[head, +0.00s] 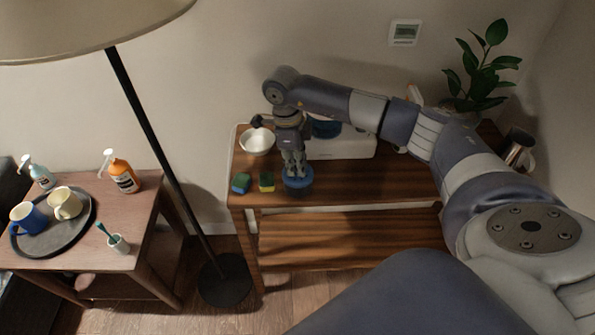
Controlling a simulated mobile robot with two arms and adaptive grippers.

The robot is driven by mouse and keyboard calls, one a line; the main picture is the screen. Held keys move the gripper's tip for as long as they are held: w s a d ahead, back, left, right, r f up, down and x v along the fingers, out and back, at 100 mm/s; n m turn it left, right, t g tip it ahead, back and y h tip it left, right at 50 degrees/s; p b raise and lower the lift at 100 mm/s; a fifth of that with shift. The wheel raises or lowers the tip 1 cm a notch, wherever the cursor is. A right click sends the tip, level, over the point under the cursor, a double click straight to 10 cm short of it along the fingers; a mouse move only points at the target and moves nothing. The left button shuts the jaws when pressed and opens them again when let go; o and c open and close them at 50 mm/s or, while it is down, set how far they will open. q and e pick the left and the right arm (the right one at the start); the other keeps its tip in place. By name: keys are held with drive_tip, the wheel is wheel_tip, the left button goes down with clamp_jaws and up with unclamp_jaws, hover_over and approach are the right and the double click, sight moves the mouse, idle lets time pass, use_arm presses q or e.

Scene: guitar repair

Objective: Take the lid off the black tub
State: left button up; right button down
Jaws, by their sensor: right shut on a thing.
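The dark tub (298,193) stands near the front edge of the wooden shelf's top. A blue lid (305,181) shows at its top, under my right gripper. My right gripper (294,173) points straight down from above and its fingers are shut on the lid. The lid looks level and on or very close to the tub; I cannot tell whether there is a gap between them. The fingers hide part of the lid. My left gripper is not in view.
A white bowl (257,142) and a white appliance (345,148) stand behind. A lamp pole (160,155) rises left of the wooden shelf (400,180).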

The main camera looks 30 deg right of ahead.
drive_tip(key=shift+s+f, duration=0.25)
drive_tip(key=shift+f, duration=0.15)
drive_tip(key=shift+r, duration=0.1)
